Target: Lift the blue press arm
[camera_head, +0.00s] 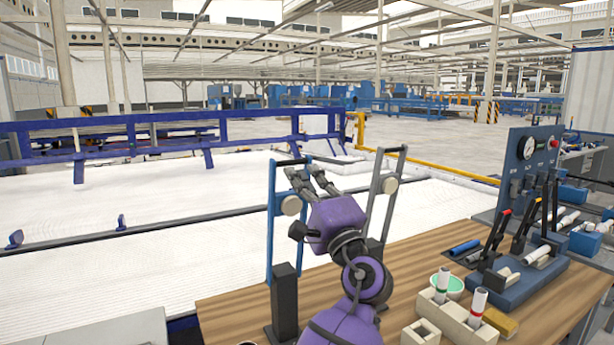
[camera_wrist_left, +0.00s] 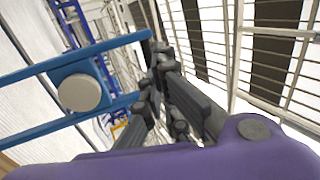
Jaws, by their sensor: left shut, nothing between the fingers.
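The blue press arm (camera_head: 271,220) stands upright at the table's far left, with a round pale pad (camera_head: 291,205) and a dark bar across its top. In the left wrist view the blue arm (camera_wrist_left: 50,65) and its pad (camera_wrist_left: 80,92) fill the left side. My left gripper (camera_head: 311,174), on a purple wrist, reaches up just right of the blue arm, near its top bar. Its fingers (camera_wrist_left: 154,82) are shut and look empty. I cannot tell whether they touch the bar. My right gripper is not in view.
A grey press arm (camera_head: 378,205) with another pad stands close on the right. A blue rail (camera_head: 150,125) lies beyond.

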